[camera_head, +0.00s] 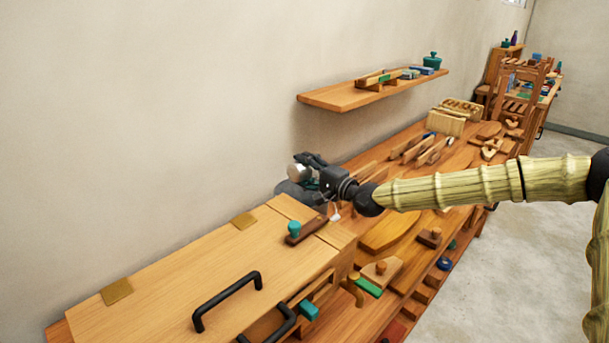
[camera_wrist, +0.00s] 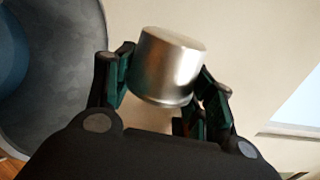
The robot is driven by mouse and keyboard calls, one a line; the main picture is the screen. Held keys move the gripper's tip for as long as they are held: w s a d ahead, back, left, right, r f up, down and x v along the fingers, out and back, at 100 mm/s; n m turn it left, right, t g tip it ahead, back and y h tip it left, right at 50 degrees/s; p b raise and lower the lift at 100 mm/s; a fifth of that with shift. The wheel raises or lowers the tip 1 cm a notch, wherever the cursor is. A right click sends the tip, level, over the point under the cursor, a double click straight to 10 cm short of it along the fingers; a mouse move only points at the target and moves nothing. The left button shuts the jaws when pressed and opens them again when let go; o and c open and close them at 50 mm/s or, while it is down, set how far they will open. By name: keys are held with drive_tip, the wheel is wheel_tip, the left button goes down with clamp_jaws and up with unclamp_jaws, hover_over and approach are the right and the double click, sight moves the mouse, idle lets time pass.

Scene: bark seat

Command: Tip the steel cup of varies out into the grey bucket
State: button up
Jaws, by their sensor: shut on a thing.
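The steel cup (camera_wrist: 168,68) is between the two fingers of my gripper (camera_wrist: 165,85) in the wrist view, with a finger on each side. It is tilted there; I cannot see inside it or tell what it holds. In the head view the cup (camera_head: 296,172) shows as a small shiny round shape at the end of my gripper (camera_head: 308,168), over the bench by the wall. The grey bucket (camera_head: 289,188) is just below and behind the gripper, partly hidden. Its grey wall (camera_wrist: 75,75) fills the left of the wrist view, with blue inside it.
A closed wooden chest (camera_head: 190,270) with black handles stands in front of the bucket. A wooden block with a teal knob (camera_head: 294,230) lies on its top. Wooden tools crowd the bench to the right. A wall shelf (camera_head: 345,97) hangs above.

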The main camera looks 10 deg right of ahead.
drive_tip(key=shift+w+d+f+m+b, duration=0.1)
drive_tip(key=shift+d+f+m+b, duration=0.1)
drive_tip(key=shift+m+b, duration=1)
drive_tip(key=shift+w+d+r+b, duration=0.1)
drive_tip(key=shift+r+b, duration=0.05)
drive_tip(key=shift+b, duration=0.7)
idle(0.6)
